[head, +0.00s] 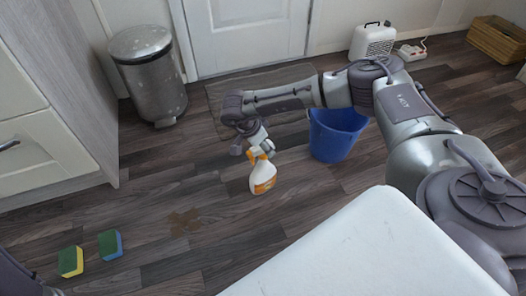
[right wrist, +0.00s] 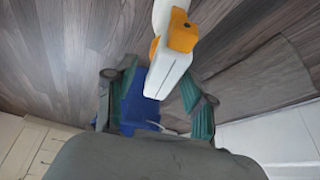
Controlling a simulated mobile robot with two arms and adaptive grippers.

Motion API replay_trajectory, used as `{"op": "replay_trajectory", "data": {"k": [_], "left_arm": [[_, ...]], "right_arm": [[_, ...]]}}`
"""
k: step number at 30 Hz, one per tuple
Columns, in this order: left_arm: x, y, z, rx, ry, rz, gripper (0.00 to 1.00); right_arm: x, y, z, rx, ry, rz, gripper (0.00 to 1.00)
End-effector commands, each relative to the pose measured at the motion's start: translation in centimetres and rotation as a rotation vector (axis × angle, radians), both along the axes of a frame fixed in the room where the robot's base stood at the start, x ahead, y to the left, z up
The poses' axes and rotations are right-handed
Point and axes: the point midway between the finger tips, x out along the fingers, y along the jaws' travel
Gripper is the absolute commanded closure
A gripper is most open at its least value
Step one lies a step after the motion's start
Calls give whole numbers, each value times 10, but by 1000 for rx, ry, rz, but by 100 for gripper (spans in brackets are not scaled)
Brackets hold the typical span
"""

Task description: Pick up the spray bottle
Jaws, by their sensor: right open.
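The spray bottle (head: 263,180), white with an orange label and an orange and white spray head, stands on the wooden floor in the head view. My right gripper (head: 254,139) is right at its spray head, coming from above. In the right wrist view, the bottle (right wrist: 167,72) shows white and orange between the two spread fingers of my right gripper (right wrist: 160,88). The fingers are apart, and I cannot tell whether either touches the bottle. My left gripper is not in view; only a dark piece of my left arm shows at the bottom left.
A blue bucket (head: 335,137) stands right of the bottle, partly behind my right arm. A mat (head: 225,95) lies before the door. Two sponges (head: 70,262) (head: 110,245) and a brown stain (head: 184,222) are on the floor. A metal bin (head: 150,80) stands at the back left.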

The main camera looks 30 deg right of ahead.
Motion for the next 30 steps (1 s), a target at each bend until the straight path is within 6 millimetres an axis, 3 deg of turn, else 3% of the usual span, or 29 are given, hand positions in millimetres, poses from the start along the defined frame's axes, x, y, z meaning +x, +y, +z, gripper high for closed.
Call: {"op": "replay_trajectory", "data": {"k": [5, 12, 15, 30], "left_arm": [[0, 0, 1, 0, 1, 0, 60], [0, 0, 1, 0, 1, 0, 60], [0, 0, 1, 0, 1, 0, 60], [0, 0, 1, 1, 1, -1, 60]], "right_arm": [[0, 0, 1, 0, 0, 0, 48], [0, 0, 1, 0, 1, 0, 88], [0, 0, 1, 0, 0, 0, 100], [1, 0, 3, 0, -3, -1, 100]]}}
